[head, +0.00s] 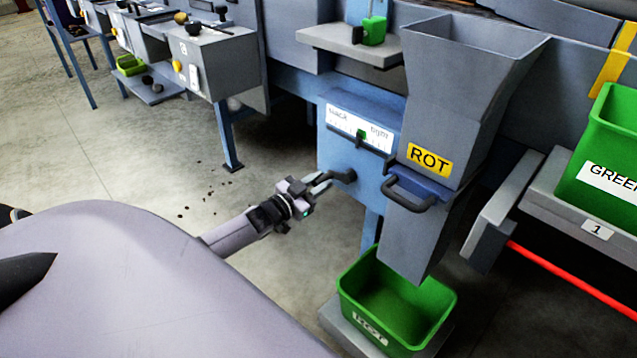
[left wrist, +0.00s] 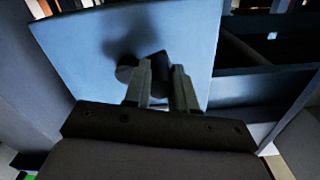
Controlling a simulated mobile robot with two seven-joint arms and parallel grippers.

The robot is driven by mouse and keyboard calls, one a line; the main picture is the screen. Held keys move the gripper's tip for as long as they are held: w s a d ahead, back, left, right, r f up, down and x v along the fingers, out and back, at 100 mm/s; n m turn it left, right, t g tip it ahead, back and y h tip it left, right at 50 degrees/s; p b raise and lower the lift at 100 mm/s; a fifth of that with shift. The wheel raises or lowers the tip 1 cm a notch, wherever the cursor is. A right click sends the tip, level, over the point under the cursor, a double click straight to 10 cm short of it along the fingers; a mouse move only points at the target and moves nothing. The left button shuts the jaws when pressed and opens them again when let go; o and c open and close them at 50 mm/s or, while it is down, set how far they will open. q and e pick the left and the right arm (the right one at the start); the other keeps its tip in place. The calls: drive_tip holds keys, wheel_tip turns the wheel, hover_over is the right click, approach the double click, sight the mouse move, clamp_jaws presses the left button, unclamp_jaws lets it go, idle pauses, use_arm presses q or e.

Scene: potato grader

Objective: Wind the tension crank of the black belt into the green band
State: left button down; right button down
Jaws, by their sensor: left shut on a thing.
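The tension crank's dark knob (head: 344,176) sticks out from the front of a blue box (head: 343,158) in the head view. Above it a white scale (head: 358,127) reads "slack" at its left end, with a green band (head: 361,134) near its middle; the pointer is too small to make out. My left gripper (head: 333,180) is shut on the crank knob. In the left wrist view the fingers (left wrist: 161,80) are close about the dark knob (left wrist: 126,72) against the blue panel (left wrist: 185,40). The black belt cannot be made out. My right gripper is not in view.
A grey chute marked ROT (head: 430,160) with a dark handle (head: 410,195) stands just right of the crank. A green bin (head: 440,300) sits below it. A grey shelf (head: 350,42) juts out above. Open floor (head: 120,160) lies left of the box.

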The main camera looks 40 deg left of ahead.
use_arm(q)
drive_tip(key=shift+r, duration=0.1)
drive_tip(key=c, duration=0.9)
unclamp_jaws()
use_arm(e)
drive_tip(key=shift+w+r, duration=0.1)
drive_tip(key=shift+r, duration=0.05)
use_arm(q)
drive_tip(key=shift+s, duration=0.3)
drive_tip(key=s+p, duration=0.1)
drive_tip(key=s, duration=0.2)
drive_tip(key=s+p, duration=0.1)
drive_tip(key=s, duration=0.1)
drive_tip(key=shift+s+a+p, duration=0.15)
drive_tip(key=shift+a+p, duration=0.1)
drive_tip(key=shift+p, duration=0.1)
drive_tip(key=shift+s, duration=0.6)
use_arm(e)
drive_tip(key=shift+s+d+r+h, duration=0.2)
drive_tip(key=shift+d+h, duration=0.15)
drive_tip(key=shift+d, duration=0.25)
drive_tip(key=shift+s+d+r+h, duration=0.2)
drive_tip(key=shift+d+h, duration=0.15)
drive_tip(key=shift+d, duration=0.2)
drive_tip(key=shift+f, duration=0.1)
